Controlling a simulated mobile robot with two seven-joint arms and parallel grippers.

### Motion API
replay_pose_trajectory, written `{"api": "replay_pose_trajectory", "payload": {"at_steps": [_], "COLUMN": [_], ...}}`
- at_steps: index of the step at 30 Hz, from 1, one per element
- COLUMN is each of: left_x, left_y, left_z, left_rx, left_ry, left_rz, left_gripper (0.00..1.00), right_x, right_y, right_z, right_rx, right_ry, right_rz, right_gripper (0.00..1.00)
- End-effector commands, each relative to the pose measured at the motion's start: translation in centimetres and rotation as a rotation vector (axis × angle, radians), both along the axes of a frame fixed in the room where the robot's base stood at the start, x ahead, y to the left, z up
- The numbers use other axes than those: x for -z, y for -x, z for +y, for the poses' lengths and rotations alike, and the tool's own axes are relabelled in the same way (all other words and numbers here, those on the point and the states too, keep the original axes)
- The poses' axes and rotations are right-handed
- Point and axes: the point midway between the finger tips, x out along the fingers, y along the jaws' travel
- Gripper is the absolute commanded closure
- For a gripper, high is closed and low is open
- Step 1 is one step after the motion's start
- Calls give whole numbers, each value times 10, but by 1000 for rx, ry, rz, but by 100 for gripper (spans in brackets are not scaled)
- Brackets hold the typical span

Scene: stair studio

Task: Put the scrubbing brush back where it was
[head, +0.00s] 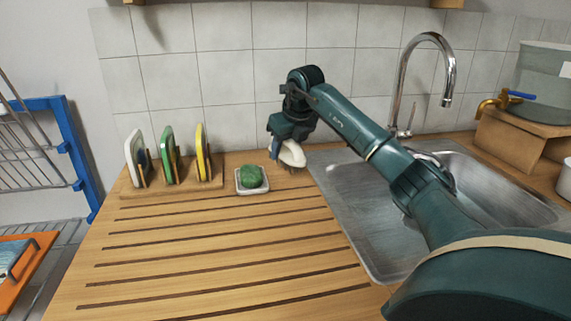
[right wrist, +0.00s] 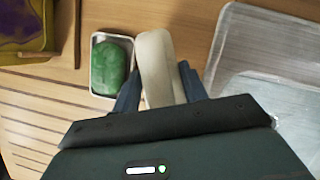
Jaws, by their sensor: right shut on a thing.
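The scrubbing brush (head: 291,154) has a cream body with bristles facing down. My right gripper (head: 278,149) is shut on it, over the wooden counter between the green soap and the sink. In the right wrist view the brush's cream back (right wrist: 157,65) shows between the two dark fingers of my right gripper (right wrist: 158,90). Whether the bristles touch the counter is hard to tell. The green soap (head: 251,177) lies in a small white dish (head: 240,190) just left of the brush. My left gripper is not in view.
The steel sink (head: 350,200) with a tall tap (head: 452,75) lies to the right. The grooved wooden drainboard (head: 210,250) in front is clear.

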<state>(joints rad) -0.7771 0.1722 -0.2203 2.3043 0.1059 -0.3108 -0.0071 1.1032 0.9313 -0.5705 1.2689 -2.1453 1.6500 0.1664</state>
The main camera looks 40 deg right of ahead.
Motion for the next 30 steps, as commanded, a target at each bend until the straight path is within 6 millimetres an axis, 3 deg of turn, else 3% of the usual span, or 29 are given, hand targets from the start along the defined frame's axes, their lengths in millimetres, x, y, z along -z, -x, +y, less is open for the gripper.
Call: {"api": "replay_pose_trajectory", "payload": {"at_steps": [8, 19, 20, 27, 30], "left_x": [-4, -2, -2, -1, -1], "left_y": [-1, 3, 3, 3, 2], "left_z": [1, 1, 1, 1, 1], "left_rx": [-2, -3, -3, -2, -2], "left_ry": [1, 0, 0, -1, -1], "left_rz": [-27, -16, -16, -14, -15], "left_gripper": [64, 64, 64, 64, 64], "right_x": [35, 39, 39, 39, 39], "right_y": [1, 0, 0, 0, 0], "right_z": [0, 0, 0, 0, 0], "right_rx": [-1, -2, -2, -2, -2], "right_ry": [0, 1, 1, 1, 1], "right_rz": [2, 0, 1, 1, 1], "right_gripper": [78, 78, 56, 36, 35]}}
